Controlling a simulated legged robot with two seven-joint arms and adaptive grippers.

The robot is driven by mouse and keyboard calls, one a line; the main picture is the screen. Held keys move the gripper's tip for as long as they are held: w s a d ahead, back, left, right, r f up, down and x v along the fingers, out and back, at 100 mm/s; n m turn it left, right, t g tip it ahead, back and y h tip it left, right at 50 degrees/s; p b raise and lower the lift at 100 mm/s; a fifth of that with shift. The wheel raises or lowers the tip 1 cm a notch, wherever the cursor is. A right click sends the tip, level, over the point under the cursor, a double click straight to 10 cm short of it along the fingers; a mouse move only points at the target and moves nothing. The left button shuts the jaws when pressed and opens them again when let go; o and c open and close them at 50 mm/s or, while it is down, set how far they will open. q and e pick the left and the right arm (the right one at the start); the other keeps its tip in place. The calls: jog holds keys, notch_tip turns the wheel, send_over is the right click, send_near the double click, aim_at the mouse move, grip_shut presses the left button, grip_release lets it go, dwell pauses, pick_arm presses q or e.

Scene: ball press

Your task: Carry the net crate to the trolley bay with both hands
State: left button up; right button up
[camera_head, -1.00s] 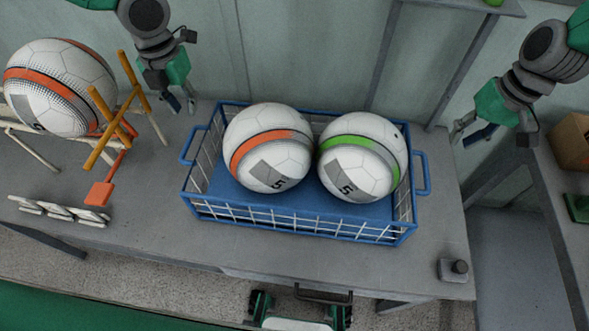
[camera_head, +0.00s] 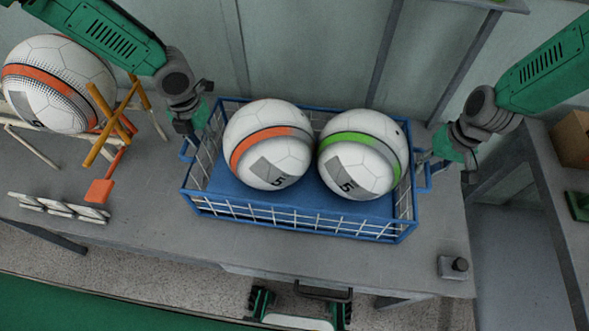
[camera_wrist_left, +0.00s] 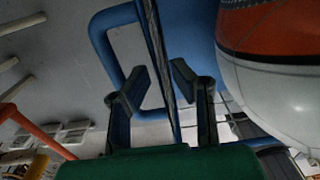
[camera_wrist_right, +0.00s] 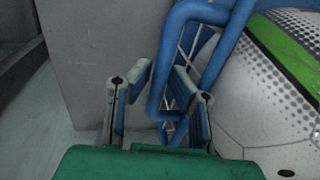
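The blue net crate (camera_head: 290,202) stands on the grey table with two white footballs in it: one with an orange band (camera_head: 267,143) and one with a green band (camera_head: 362,154). My left gripper (camera_head: 190,140) is at the crate's left handle. In the left wrist view its spread fingers (camera_wrist_left: 158,84) are on either side of the crate's left edge, with the handle (camera_wrist_left: 104,45) close by. My right gripper (camera_head: 432,160) is at the right handle; in the right wrist view its fingers (camera_wrist_right: 160,84) are apart around the blue handle (camera_wrist_right: 172,60). Contact is unclear. I cannot identify the trolley bay.
Another football (camera_head: 57,90) rests on a stand at the left. An orange paddle-like piece (camera_head: 100,190) and white pieces (camera_head: 58,208) lie nearby. A small grey block with a knob (camera_head: 453,267) is at the table's front right. A cardboard box (camera_head: 572,139) is at the far right.

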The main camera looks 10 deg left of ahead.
pick_arm(q)
jog(key=shift+f, duration=0.25)
pick_arm(e)
jog(key=shift+f, duration=0.2)
pick_arm(q)
grip_shut()
pick_arm(e)
grip_shut()
pick_arm(q)
jog(key=shift+r, duration=0.15)
pick_arm(e)
jog(key=shift+r, duration=0.15)
